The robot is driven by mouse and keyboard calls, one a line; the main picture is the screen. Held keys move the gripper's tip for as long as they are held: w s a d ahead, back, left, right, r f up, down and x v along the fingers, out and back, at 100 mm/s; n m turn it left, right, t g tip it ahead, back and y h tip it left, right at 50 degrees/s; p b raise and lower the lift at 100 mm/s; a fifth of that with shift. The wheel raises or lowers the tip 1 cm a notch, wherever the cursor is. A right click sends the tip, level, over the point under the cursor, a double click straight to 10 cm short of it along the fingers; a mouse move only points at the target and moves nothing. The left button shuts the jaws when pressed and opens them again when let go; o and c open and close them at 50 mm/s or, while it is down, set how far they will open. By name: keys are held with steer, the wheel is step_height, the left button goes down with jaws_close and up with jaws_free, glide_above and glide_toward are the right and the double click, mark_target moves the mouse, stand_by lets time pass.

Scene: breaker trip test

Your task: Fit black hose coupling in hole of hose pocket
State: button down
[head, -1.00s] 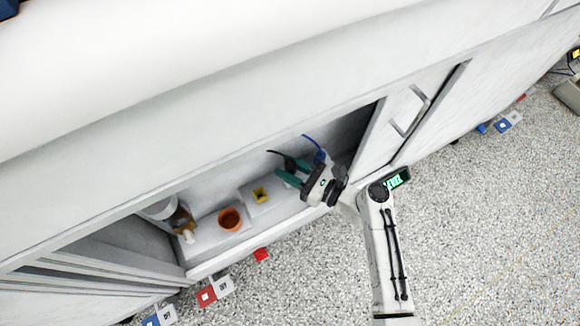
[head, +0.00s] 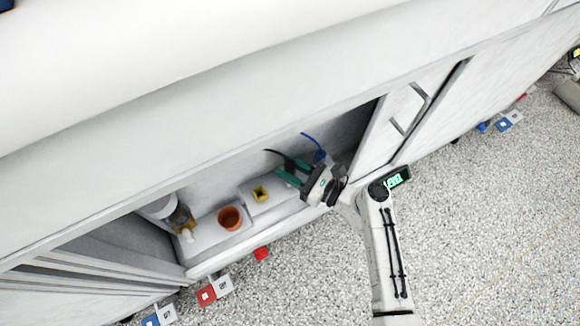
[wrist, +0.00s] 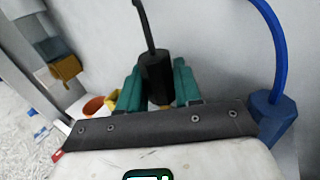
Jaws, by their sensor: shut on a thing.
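My gripper (wrist: 158,88), with teal fingers, is shut on the black hose coupling (wrist: 155,70), a dark block with a black hose rising from its top. In the head view my gripper (head: 285,170) is inside the open cabinet bay, and the black hose (head: 272,152) shows above the fingers. A yellow square socket (head: 260,194) with a dark hole sits on a pale block, left of and below the gripper. An orange round cup (head: 230,218) sits further left. I cannot tell from looks alone which is the hose pocket.
A blue coupling (wrist: 273,115) with a blue hose stands close to the right of my gripper. The cabinet door with a handle (head: 410,110) is right of the bay. Red and blue blocks lie on the floor.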

steer(key=shift+f, duration=0.35)
steer(key=c, duration=0.7)
jaws_free()
steer(key=p+v, duration=0.3)
steer(key=v, duration=0.8)
steer(key=shift+c, duration=0.4)
